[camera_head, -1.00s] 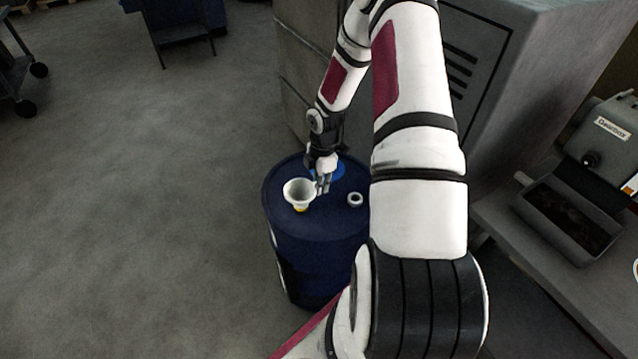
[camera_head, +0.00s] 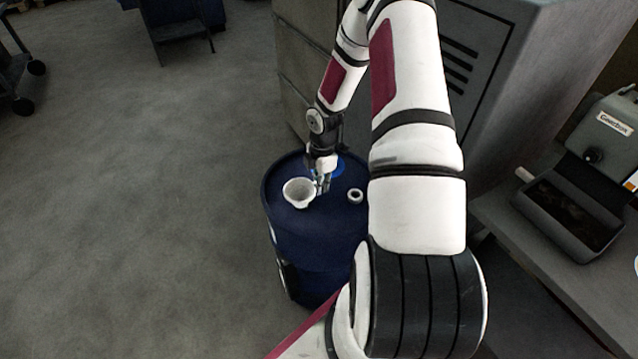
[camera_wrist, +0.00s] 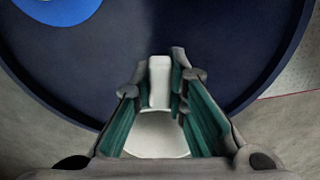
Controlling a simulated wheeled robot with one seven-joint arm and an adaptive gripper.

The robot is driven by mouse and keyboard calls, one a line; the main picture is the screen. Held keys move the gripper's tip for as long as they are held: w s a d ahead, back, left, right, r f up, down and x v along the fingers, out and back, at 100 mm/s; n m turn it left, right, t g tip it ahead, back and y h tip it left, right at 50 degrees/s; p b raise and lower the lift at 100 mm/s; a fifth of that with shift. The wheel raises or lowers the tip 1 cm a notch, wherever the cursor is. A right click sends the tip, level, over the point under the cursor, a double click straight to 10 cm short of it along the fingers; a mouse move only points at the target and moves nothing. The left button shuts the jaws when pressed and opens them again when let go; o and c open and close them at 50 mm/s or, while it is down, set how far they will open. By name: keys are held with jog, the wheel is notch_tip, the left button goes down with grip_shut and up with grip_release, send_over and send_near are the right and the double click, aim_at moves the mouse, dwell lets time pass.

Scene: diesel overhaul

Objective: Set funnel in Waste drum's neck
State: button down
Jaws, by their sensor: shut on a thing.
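The white funnel (camera_head: 298,192) is over the left front part of the top of the dark blue waste drum (camera_head: 290,260). My gripper (camera_head: 323,183) is to the right of the funnel's bowl. In the wrist view my gripper (camera_wrist: 165,85) is shut on a white upright part of the funnel, and the bowl (camera_wrist: 158,137) shows between the fingers. The funnel's lower end is hidden, so I cannot tell whether it sits in the neck. The drum's top also shows in the wrist view (camera_wrist: 225,50).
A pale ring-shaped part (camera_head: 355,196) is on the drum top, right of my gripper. A bright blue round patch (camera_wrist: 58,8) is on the drum top.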

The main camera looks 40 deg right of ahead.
jog(key=c, duration=1.5)
grip_release()
jog(key=shift+r, duration=0.1)
jog(key=r, duration=1.1)
jog(key=shift+s+d+r, duration=0.15)
jog(key=shift+d+r, duration=0.15)
jog(key=shift+r, duration=0.1)
